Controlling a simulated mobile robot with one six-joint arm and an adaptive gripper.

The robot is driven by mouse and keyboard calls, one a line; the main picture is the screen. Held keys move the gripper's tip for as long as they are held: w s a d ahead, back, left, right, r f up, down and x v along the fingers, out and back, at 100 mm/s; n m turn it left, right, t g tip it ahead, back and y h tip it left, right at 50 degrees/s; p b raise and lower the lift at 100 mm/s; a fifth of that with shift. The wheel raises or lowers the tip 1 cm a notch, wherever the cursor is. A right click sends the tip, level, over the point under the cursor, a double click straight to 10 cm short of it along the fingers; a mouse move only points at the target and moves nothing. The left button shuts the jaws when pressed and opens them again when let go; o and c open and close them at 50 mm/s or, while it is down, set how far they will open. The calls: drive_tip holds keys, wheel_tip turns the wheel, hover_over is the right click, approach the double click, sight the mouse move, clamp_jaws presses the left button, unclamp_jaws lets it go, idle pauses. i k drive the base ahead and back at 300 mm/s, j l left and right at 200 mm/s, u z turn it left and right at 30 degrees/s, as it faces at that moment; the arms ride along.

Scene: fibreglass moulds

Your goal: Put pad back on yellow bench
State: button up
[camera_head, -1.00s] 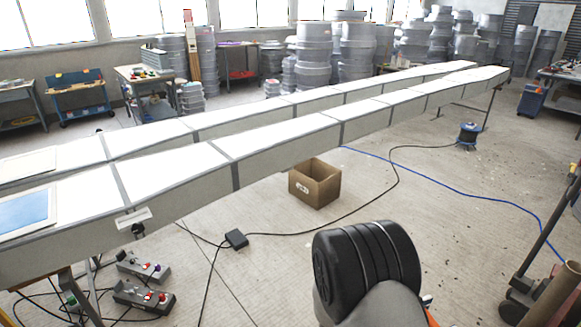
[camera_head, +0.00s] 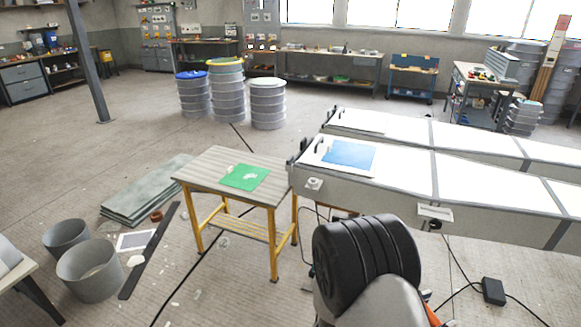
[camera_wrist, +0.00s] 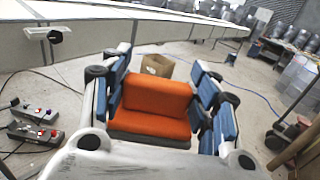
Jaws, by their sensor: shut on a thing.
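In the wrist view my gripper (camera_wrist: 160,78) is shut on an orange pad (camera_wrist: 155,100), with a blue-faced finger on each side of it. The pad is a thick block with a ridge across it, held in the air above the floor. The yellow bench (camera_head: 198,178) shows in the head view, left of the middle, with a grey slatted top and yellow legs. A green sheet (camera_head: 243,178) with small white bits lies on its top. The bench is well away from my gripper, which is hidden behind my arm in the head view.
Long white moulds (camera_head: 395,175) stand right of the bench, close to its corner; a blue sheet (camera_head: 348,154) lies on one. Drums (camera_head: 228,95) stand behind the bench. Stacked boards (camera_head: 148,190), grey tubs (camera_head: 90,270) and a dark strip (camera_head: 150,250) lie on the left floor.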

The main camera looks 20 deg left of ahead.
sight(271, 186)
drive_tip(key=i+u, duration=0.4)
drive_tip(key=i, duration=0.15)
drive_tip(key=i+u, duration=0.4)
drive_tip(key=i+l+u, duration=0.4)
drive_tip(key=i, duration=0.2)
drive_tip(key=i+l, duration=0.2)
drive_tip(key=i, duration=0.25)
drive_tip(key=i+l, duration=0.15)
drive_tip(key=i, duration=0.3)
drive_tip(key=i+l, duration=0.2)
drive_tip(key=i, duration=0.25)
